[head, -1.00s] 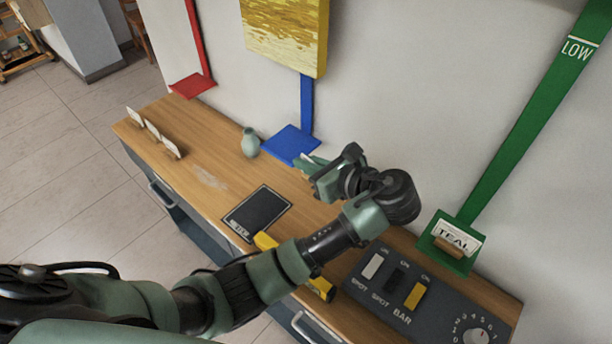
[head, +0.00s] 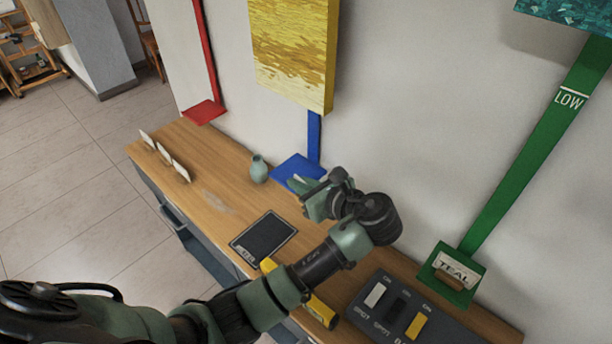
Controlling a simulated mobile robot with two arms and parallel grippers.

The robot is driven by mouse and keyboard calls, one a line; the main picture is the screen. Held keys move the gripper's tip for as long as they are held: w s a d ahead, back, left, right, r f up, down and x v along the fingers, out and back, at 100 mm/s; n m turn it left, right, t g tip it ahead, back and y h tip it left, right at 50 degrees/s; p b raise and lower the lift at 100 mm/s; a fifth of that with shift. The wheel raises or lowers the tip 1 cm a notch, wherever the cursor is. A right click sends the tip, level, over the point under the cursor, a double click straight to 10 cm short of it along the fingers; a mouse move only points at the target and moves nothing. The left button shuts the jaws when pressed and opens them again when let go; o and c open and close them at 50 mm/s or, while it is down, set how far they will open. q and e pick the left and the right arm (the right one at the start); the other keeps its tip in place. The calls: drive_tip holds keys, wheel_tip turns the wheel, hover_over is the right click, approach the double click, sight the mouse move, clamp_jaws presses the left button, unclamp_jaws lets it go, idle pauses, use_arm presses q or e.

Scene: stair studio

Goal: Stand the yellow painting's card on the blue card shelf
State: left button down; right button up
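The yellow painting (head: 293,50) hangs on the wall. Below it, a blue strap runs down to the blue card shelf (head: 290,167), whose visible part is bare. My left gripper (head: 297,184) is at the front edge of this shelf, fingers pointing left. A small pale bit shows at its fingers, but I cannot tell whether it is a held card or how far they are open. Three pale cards (head: 180,172) stand in a row at the bench's left end; their lettering is not visible. My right gripper is not in view.
A grey-green vase (head: 258,169) stands left of the blue shelf. A dark tablet-like panel (head: 263,236) lies on the bench. A green shelf (head: 455,290) holds a TEAL card (head: 457,271); a red shelf (head: 204,112) is empty. A switch box (head: 385,318) and yellow bar (head: 319,309) are in front.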

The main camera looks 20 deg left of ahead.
use_arm(q)
drive_tip(key=a+p, duration=0.9)
drive_tip(key=a, duration=0.3)
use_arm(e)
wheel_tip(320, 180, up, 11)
use_arm(q)
drive_tip(key=shift+t+h, duration=0.3)
drive_tip(key=w+d+b, duration=0.1)
drive_tip(key=w+b, duration=0.2)
drive_tip(key=b, duration=0.1)
drive_tip(key=w+d+f+b, duration=0.1)
drive_tip(key=w+b, duration=0.2)
drive_tip(key=w, duration=0.1)
drive_tip(key=w+d+f+b, duration=0.1)
drive_tip(key=w+b, duration=0.2)
drive_tip(key=b, duration=0.1)
drive_tip(key=shift+w+d+b, duration=0.25)
drive_tip(key=shift+d+b, duration=0.05)
drive_tip(key=shift+b, duration=0.05)
drive_tip(key=shift+f, duration=0.9)
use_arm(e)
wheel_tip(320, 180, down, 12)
use_arm(q)
drive_tip(key=shift+f, duration=0.1)
drive_tip(key=c, duration=1.5)
unclamp_jaws()
drive_tip(key=shift+c, duration=0.2)
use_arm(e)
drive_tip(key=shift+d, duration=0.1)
